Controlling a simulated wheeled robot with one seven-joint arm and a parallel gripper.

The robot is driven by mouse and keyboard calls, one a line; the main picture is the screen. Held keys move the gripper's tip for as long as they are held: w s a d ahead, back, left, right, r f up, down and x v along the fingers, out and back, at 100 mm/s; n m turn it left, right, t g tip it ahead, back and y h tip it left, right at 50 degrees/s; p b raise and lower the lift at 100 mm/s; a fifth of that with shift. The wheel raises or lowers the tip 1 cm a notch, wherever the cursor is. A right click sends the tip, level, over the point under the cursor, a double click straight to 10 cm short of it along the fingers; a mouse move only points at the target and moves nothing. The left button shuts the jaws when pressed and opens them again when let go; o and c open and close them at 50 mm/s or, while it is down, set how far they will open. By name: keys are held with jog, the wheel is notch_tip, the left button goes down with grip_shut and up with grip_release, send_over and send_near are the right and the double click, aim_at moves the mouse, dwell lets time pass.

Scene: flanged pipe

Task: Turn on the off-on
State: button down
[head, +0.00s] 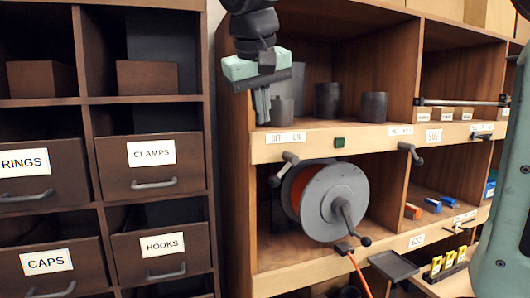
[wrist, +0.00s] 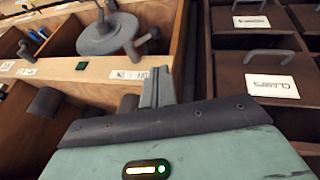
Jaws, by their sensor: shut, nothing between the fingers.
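The OFF ON label (head: 286,138) is a white strip on the front edge of the wooden shelf. My gripper (head: 263,118) is shut and empty, pointing down just above and left of the label. Its closed fingers also show in the wrist view (wrist: 158,78). They look apart from the lever.
A small green square (head: 339,142) is set in the shelf edge right of the label. A second lever (head: 411,153) is further right. A grey reel (head: 335,200) with a crank fills the lower bay. Dark cups (head: 328,100) stand above. A drawer cabinet (head: 207,160) is at left.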

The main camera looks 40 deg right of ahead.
jog(key=shift+f, duration=0.15)
jog(key=p, duration=0.4)
send_over(275, 178)
notch_tip(275, 178, down, 10)
jog(key=shift+s+f, duration=0.2)
jog(key=shift+f, duration=0.55)
jog(key=shift+w+f, duration=0.15)
